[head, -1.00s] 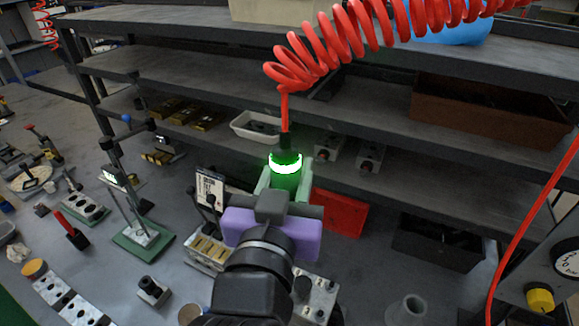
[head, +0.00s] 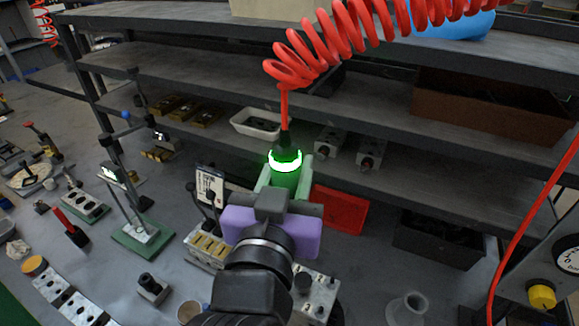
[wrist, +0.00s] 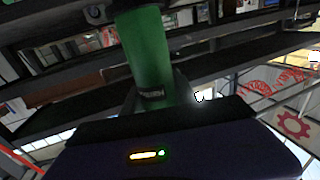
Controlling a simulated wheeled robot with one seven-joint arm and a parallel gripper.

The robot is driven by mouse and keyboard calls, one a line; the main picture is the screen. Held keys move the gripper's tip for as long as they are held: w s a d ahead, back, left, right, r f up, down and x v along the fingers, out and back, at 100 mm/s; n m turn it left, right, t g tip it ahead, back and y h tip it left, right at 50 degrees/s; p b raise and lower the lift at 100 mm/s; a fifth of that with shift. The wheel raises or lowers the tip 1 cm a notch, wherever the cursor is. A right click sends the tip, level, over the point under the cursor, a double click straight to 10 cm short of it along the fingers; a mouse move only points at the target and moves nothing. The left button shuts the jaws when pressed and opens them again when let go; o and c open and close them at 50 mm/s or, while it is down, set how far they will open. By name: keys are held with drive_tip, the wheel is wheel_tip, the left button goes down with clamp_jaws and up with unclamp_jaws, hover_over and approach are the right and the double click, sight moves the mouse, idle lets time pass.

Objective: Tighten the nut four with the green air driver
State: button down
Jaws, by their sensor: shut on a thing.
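The green air driver (head: 285,178) stands upright with a glowing green ring near its top, and a red coiled hose runs up from it. My gripper (head: 284,190) is shut on the driver's body, seen from behind with its purple housing nearest me. In the wrist view the green driver body (wrist: 148,55) rises between the fingers. A metal valve block (head: 318,290) sits on the bench at the lower right of my wrist, partly hidden by my arm. The driver's lower end is hidden, and I cannot tell which nut is number four.
A red bin (head: 338,208) stands behind the driver at right. A block with brass slots (head: 208,248) and a printed card (head: 210,183) are at left. Dark shelves (head: 330,115) rise behind. A grey cone (head: 408,307) stands at front right.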

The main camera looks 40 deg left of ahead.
drive_tip(key=shift+f+b, duration=1.75)
drive_tip(key=shift+f, duration=0.25)
idle(3.6)
drive_tip(key=shift+r, duration=0.15)
idle(0.8)
